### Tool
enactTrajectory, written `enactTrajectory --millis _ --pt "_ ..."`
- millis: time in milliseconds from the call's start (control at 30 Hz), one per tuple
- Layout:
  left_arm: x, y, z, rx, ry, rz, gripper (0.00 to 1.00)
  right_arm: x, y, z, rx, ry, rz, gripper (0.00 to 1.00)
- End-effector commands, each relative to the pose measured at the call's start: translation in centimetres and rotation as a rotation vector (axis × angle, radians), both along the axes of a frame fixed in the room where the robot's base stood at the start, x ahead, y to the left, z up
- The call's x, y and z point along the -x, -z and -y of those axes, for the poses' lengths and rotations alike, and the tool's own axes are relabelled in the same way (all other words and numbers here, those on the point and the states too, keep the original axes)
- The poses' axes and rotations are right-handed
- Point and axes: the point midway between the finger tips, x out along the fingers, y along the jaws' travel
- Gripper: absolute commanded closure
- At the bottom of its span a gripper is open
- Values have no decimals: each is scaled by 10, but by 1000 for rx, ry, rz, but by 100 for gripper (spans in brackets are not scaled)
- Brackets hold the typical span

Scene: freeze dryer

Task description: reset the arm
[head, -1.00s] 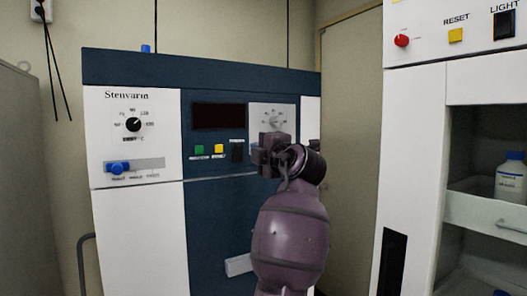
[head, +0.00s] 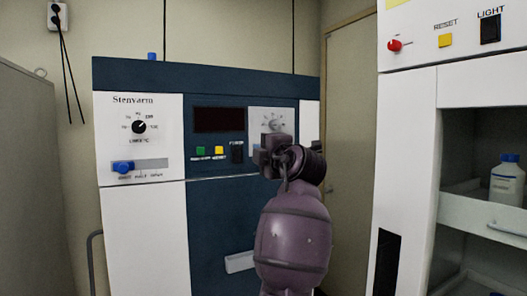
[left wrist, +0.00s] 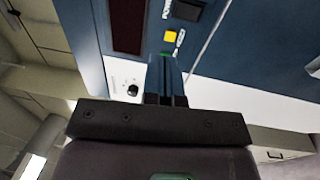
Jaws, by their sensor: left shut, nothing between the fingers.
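My left gripper (head: 262,158) is raised in front of the blue and white Stenvarm freeze dryer (head: 215,83) in the head view. In the left wrist view its fingers (left wrist: 170,64) are shut and empty. They point toward the dryer's panel, and a sliver of the green button shows at their tips. The yellow button (left wrist: 171,36) and a dark display (left wrist: 127,25) lie beyond. In the head view, the green button (head: 201,151) and yellow button (head: 218,150) are left of the gripper. I cannot tell the exact gap to the panel. My right gripper is not in view.
A grey cabinet (head: 28,170) stands at the left. At the right is a white cabinet (head: 403,140) with RESET and LIGHT controls and an open shelf holding a white bottle (head: 507,180). A door (head: 350,130) stands behind, between the dryer and this cabinet.

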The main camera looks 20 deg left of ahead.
Motion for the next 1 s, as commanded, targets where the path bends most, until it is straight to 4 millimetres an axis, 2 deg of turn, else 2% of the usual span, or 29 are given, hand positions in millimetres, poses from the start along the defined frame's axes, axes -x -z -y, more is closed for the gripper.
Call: enactTrajectory --millis 400,533,767,933,1000 --pt "0 0 0 -3 -1 -4 100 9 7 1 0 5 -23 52" --pt "0 -1 1 -54 -6 -59 100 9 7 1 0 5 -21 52" --pt "-10 -15 15 -329 65 -253 100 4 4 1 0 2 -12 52" --pt "-13 -37 42 -592 149 -326 100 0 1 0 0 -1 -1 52" --pt "-15 -36 51 -709 174 -358 100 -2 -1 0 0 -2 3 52"
